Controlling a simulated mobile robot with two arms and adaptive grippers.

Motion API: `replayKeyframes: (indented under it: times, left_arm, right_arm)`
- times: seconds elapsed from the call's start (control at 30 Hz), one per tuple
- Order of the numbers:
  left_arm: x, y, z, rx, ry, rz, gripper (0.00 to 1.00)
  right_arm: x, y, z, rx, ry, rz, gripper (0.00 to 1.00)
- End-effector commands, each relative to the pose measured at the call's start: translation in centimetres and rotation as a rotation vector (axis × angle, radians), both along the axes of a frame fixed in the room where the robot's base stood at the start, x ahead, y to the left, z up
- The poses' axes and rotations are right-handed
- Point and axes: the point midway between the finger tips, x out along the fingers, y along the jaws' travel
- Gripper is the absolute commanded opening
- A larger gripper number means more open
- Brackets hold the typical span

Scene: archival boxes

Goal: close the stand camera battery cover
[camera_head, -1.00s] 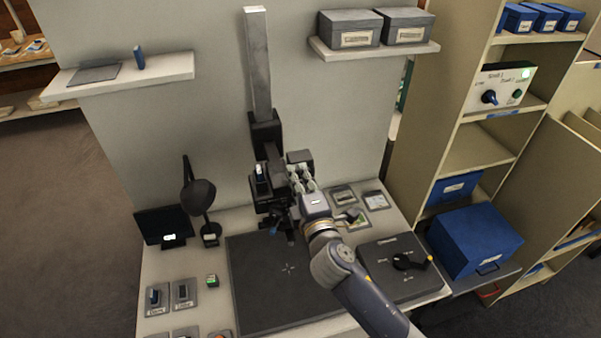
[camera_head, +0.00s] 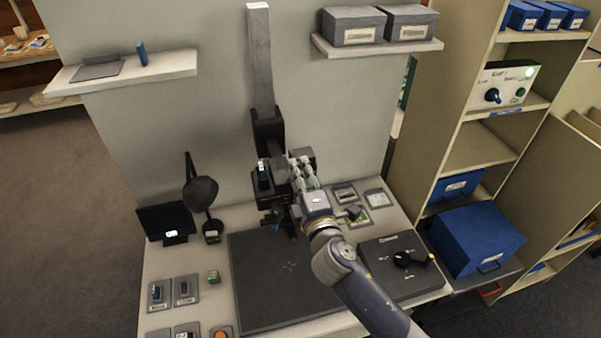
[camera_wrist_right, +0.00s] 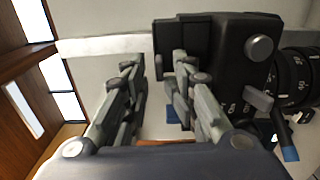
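The black stand camera (camera_head: 276,190) is mounted on the vertical column above the desk. It fills the upper right of the right wrist view (camera_wrist_right: 228,55), with its lens at the far right. My right gripper (camera_head: 298,162) is at the right side of the camera in the head view. In the wrist view my right gripper (camera_wrist_right: 158,70) has its fingers apart, with one finger overlapping the camera body and pale background between them. A dark part juts from the body near that finger; I cannot tell whether it is the battery cover. Contact is unclear. My left gripper is not in view.
A dark mat (camera_head: 265,285) lies under the camera. A desk lamp (camera_head: 200,195) and small monitor (camera_head: 166,223) stand left. A dark panel with a black handle (camera_head: 408,260) is at right, next to a blue box (camera_head: 476,240). A wall shelf (camera_head: 380,49) holds two grey boxes.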

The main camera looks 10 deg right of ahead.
Motion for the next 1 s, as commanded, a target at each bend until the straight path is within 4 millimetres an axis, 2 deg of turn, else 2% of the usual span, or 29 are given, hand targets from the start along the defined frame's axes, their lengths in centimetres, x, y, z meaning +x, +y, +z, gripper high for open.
replayKeyframes:
  times: [0.23, 0.5, 0.7, 1.0]
  left_arm:
    - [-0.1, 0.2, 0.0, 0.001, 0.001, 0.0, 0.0]
    - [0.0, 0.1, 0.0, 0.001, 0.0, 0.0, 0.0]
    - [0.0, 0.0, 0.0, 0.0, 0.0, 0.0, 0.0]
    - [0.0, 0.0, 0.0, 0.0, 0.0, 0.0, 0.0]
  right_arm:
    - [-1.2, 0.0, -0.3, 0.001, 0.005, 0.0, 0.27]
    - [-5.1, -0.1, -0.2, 0.002, 0.004, 0.0, 0.27]
    - [-7.3, -0.2, -0.1, 0.001, 0.002, 0.001, 0.27]
    - [-8.1, -0.3, 0.0, 0.0, 0.0, 0.0, 0.27]
